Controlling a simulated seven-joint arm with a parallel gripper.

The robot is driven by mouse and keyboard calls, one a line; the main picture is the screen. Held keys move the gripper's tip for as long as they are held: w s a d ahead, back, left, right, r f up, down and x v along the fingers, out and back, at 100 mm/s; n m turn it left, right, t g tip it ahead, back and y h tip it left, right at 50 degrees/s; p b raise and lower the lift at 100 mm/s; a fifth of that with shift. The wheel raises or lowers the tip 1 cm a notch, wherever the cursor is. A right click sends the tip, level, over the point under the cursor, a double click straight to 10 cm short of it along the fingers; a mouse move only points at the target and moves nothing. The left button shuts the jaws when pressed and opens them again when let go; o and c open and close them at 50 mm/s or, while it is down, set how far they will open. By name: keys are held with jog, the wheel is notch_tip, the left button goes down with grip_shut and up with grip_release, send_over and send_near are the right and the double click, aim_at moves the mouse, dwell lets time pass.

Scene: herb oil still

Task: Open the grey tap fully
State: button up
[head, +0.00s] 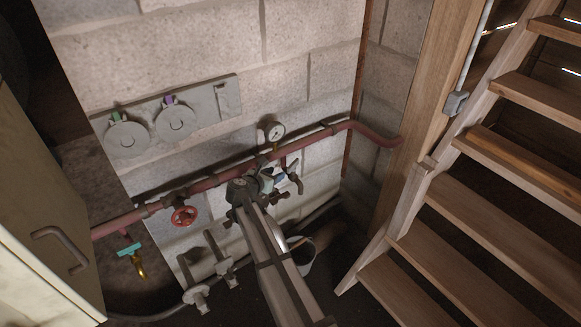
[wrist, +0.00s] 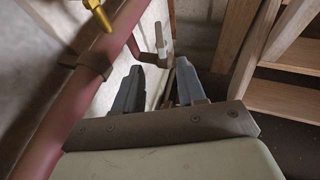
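The grey tap is on the red-brown pipe (head: 225,178) low on the block wall. In the wrist view its pale grey lever (wrist: 164,38) stands upright in the picture, on a brown body (wrist: 148,60). In the head view the tap (head: 296,180) is partly hidden, just right of my gripper (head: 274,180). In the wrist view my gripper (wrist: 160,70) is open, with two blue-grey fingers apart. The tap lies just beyond the gap between the fingertips. I see nothing held, and cannot tell whether a finger touches the tap.
A bucket (head: 301,258) stands behind my arm. Wooden stairs (head: 450,215) fill the right; a cabinet (head: 40,220) stands left.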

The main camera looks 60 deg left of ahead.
aim_at(290, 166)
jog(key=x, duration=1.2)
grip_shut()
